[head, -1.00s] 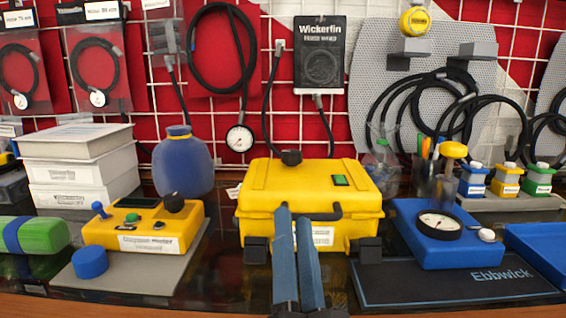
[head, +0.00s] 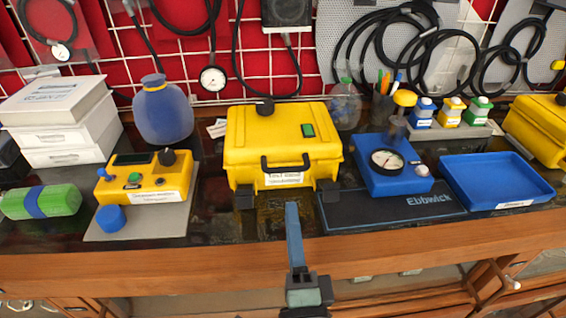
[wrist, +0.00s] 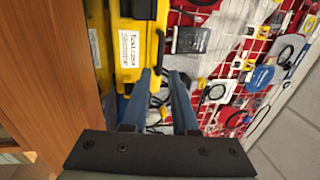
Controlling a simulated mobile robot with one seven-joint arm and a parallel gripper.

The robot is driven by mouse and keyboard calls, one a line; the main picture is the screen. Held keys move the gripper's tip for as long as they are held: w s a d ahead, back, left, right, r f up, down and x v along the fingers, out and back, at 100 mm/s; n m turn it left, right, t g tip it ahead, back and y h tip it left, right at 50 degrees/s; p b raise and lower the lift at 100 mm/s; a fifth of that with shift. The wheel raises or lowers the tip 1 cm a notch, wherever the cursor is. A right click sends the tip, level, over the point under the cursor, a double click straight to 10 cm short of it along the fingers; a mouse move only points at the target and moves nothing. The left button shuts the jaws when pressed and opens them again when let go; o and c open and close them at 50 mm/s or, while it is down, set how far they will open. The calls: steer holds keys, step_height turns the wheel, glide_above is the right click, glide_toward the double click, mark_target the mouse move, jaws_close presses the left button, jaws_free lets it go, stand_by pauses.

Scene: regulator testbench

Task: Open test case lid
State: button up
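The yellow test case (head: 283,133) stands on the dark bench top in the middle of the head view. Its lid is down, with a black handle (head: 286,164) and a white label on the front. My gripper (head: 292,207) is in front of the case, its fingers pointing toward it. In the head view the blue fingers overlap and look like one. In the wrist view my gripper (wrist: 162,76) has its two fingers apart with nothing held between them. The labelled front of the case (wrist: 129,72) shows there just beyond the left finger.
A yellow control box (head: 146,181) on a grey plate is left of the case. A blue gauge block (head: 389,180) and a dark Ebbwick mat (head: 400,213) are at its right, then a blue tray (head: 497,180). The wooden bench edge (head: 180,262) runs along the front.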

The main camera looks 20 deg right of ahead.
mark_target(285, 170)
steer(key=p+x, duration=0.1)
steer(key=x, duration=0.9)
steer(key=shift+w, duration=0.2)
jaws_close()
stand_by(1.1)
